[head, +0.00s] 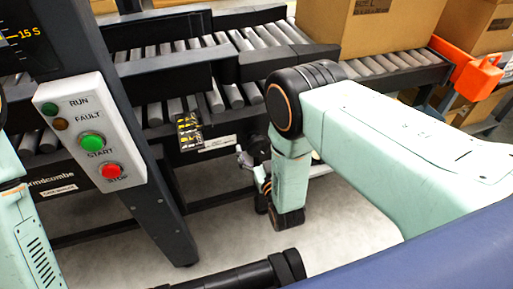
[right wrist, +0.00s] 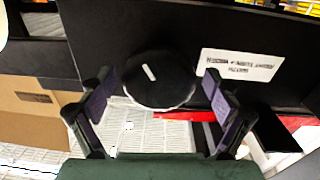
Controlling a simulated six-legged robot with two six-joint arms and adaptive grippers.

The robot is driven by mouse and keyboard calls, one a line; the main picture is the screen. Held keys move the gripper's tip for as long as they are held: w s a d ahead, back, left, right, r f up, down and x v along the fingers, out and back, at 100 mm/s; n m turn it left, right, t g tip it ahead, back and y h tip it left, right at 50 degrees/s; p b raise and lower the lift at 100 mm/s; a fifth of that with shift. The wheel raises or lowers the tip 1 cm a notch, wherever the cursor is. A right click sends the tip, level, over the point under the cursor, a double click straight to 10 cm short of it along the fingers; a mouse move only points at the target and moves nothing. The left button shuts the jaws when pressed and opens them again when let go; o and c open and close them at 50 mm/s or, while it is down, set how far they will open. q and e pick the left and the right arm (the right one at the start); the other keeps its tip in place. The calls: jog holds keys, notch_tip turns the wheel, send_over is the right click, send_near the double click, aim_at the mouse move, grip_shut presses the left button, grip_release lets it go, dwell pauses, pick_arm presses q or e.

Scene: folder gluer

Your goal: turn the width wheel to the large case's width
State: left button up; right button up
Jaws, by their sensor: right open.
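The width wheel (right wrist: 160,80) is a round black knob with a short white mark, in the upper middle of the right wrist view. The mark tilts toward the upper left. My right gripper (right wrist: 158,76) is open, with one finger on each side of the wheel; whether either finger touches it I cannot tell. In the head view my right gripper (head: 250,163) is small and dark beside the machine's rail, and I cannot make out the wheel there. A black scale with yellow marks (head: 189,131) is left of it, too small to read. My left gripper is not in view.
A white label (right wrist: 241,65) is right of the wheel. A control panel (head: 92,135) with lit green and red buttons stands on a dark post at left. Large cartons (head: 370,25), one marked size L, sit on the roller conveyor. Pale floor is clear below the machine.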

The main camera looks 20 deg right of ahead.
jog(key=shift+w+d, duration=0.1)
jog(key=shift+w, duration=0.05)
jog(key=c, duration=1.2)
